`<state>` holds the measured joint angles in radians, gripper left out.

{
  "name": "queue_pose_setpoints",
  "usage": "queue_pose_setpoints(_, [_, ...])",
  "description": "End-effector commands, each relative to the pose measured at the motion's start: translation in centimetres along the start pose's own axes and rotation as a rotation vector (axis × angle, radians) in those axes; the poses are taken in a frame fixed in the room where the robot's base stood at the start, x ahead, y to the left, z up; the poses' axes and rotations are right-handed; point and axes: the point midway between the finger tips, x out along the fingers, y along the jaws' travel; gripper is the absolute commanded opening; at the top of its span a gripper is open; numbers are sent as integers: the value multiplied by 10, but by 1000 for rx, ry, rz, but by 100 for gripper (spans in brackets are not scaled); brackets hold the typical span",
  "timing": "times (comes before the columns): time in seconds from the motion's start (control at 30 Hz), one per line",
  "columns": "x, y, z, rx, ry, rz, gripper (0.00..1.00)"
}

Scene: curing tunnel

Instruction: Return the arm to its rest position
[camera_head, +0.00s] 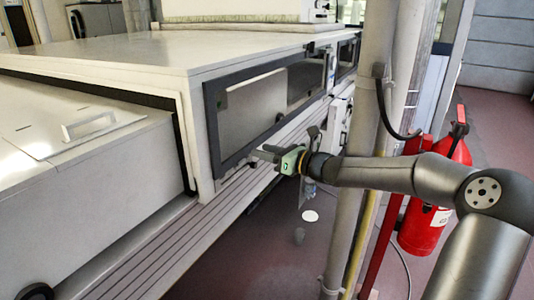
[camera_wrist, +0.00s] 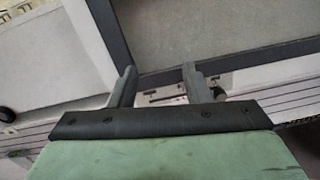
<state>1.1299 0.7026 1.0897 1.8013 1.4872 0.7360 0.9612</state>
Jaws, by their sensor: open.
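My gripper (camera_head: 268,153) is at the end of my outstretched arm, in front of the tunnel's side in the head view. Its two fingers point left towards the lower edge of the dark-framed window (camera_head: 262,105). In the wrist view my gripper (camera_wrist: 157,85) shows two grey fingers held apart, with nothing between them. Behind the fingers are the dark window frame (camera_wrist: 220,57) and the ribbed ledge below it. I cannot tell whether the fingertips touch the frame.
A vertical pipe (camera_head: 372,60) stands close beside my forearm. A red fire extinguisher (camera_head: 424,225) hangs right of it, near my arm. The ribbed ledge (camera_head: 150,255) runs along the tunnel (camera_head: 130,55). Open floor (camera_head: 250,265) lies below my gripper.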

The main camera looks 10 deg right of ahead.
Motion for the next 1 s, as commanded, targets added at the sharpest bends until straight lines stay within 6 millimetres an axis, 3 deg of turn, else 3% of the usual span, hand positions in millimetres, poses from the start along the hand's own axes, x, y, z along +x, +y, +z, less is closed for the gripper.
queue_pose_setpoints(0.43, [-5, 7, 2, -1, 2, 1, 44])
queue_pose_setpoints(0.57, [4, 25, -11, -62, 63, 39, 44])
queue_pose_setpoints(0.67, [18, 65, -39, -209, 194, 131, 44])
queue_pose_setpoints(0.77, [20, 123, -80, -459, 389, 299, 44])
queue_pose_setpoints(0.87, [-6, 183, -119, -782, 598, 542, 44])
queue_pose_setpoints(1.0, [-78, 241, -141, -1211, 806, 918, 44])
